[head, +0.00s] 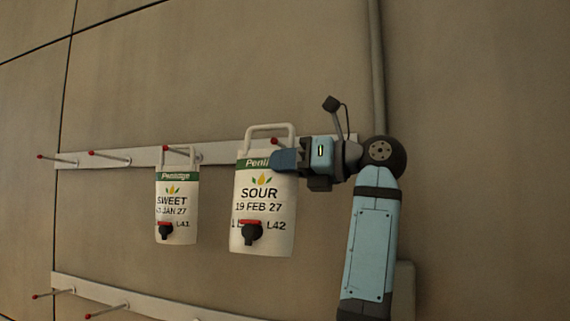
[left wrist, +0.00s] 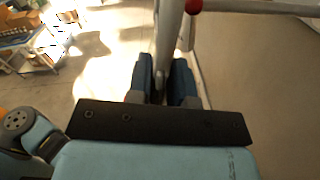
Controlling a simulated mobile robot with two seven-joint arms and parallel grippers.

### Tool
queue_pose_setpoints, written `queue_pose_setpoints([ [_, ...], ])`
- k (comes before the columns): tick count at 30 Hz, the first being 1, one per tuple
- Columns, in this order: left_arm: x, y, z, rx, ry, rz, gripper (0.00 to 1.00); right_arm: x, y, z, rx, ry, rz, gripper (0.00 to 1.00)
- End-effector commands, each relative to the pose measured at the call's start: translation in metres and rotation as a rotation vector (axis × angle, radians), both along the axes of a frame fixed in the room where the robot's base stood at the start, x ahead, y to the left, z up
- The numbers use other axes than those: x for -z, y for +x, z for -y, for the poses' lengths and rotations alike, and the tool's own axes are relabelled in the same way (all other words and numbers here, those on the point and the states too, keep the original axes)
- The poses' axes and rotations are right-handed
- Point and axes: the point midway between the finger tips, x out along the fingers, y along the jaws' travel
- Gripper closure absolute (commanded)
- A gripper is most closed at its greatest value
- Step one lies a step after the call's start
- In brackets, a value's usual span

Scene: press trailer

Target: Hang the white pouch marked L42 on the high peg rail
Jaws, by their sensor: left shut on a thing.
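The white pouch marked L42 (head: 263,213) has a green band, the word SOUR and a black spout. It hangs upright from my left gripper (head: 284,160), which is shut on its upper right edge. In the left wrist view the fingers (left wrist: 163,82) close on a pale strip of the pouch (left wrist: 169,42). The high peg rail (head: 128,157) runs behind the pouch. A red-tipped peg (head: 276,142) shows through the handle loop in the head view; its tip (left wrist: 193,6) is close beside the pale strip. I cannot tell whether the peg passes through the loop. The right gripper is out of view.
A white pouch marked L41 (head: 177,208), labelled SWEET, hangs on the high rail to the left. Bare red-tipped pegs (head: 108,157) are further left. A lower rail (head: 125,300) runs below. A vertical pipe (head: 377,65) stands on the wall behind my arm.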

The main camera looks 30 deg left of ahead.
Motion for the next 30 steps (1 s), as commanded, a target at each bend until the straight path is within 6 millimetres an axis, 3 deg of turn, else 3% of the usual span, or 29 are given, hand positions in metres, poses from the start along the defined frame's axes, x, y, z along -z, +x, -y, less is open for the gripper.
queue_pose_setpoints([
  [30,-0.004,0.041,-0.009,0.0,0.003,0.001,1.0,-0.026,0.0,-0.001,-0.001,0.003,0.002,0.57],
])
